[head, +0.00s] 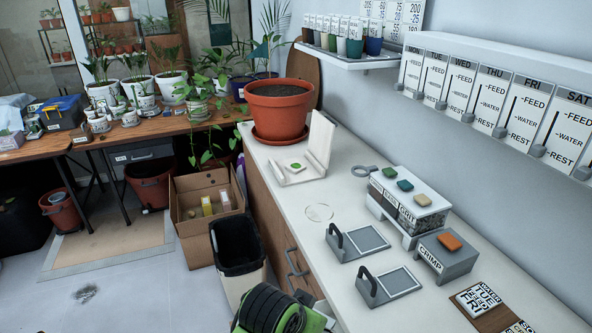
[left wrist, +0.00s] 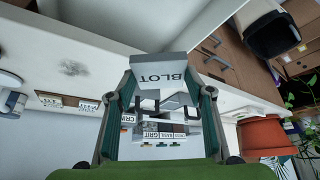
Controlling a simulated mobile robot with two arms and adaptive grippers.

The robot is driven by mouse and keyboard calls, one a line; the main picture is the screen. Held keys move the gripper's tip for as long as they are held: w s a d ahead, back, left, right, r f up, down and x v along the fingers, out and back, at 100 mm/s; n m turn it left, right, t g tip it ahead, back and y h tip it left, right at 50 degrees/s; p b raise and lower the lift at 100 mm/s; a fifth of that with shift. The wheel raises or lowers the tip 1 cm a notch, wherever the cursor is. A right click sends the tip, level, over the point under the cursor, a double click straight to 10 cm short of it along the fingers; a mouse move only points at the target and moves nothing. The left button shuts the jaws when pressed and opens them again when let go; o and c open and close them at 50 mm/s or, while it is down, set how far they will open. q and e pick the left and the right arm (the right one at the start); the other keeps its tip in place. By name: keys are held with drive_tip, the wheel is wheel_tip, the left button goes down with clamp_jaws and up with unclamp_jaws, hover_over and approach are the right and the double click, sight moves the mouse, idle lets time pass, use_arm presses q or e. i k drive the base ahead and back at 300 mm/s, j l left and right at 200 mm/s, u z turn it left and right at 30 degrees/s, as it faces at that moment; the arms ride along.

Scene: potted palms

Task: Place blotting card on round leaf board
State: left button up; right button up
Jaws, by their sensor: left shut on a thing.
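In the left wrist view my left gripper (left wrist: 160,88) is shut on a white blotting card (left wrist: 158,74) marked BLOT. The card sits between the fingertips, with the counter behind and below it. The gripper fingers and card do not show in the head view. No board is labelled as the round leaf board. In the head view an open white hinged board (head: 316,150) stands on the counter with a green leaf (head: 296,166) on its base. A clear round disc (head: 319,212) lies nearer. My right gripper is not in view.
Two grey plates with black handles (head: 360,243) lie along the counter. The BASIL GRIT block (head: 408,208) and CRIMP block (head: 446,262) stand to their right. A large terracotta pot (head: 279,108) is at the counter's far end. A black bin (head: 237,246) stands below.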

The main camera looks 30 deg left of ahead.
sight(296, 165)
drive_tip(key=j+z, duration=0.2)
drive_tip(key=j, duration=0.5)
drive_tip(key=j+z, duration=0.2)
drive_tip(key=j, duration=0.5)
drive_tip(key=k+j+z, duration=0.2)
drive_tip(key=j, duration=0.45)
drive_tip(key=i+j+z, duration=0.1)
drive_tip(key=j, duration=0.25)
drive_tip(key=i+j+z, duration=0.1)
drive_tip(key=j, duration=0.25)
drive_tip(key=i+j+z, duration=0.1)
drive_tip(key=i+j, duration=0.15)
drive_tip(key=i+j+z, duration=0.1)
drive_tip(key=j, duration=0.4)
drive_tip(key=i+j+z, duration=0.1)
drive_tip(key=j, duration=0.3)
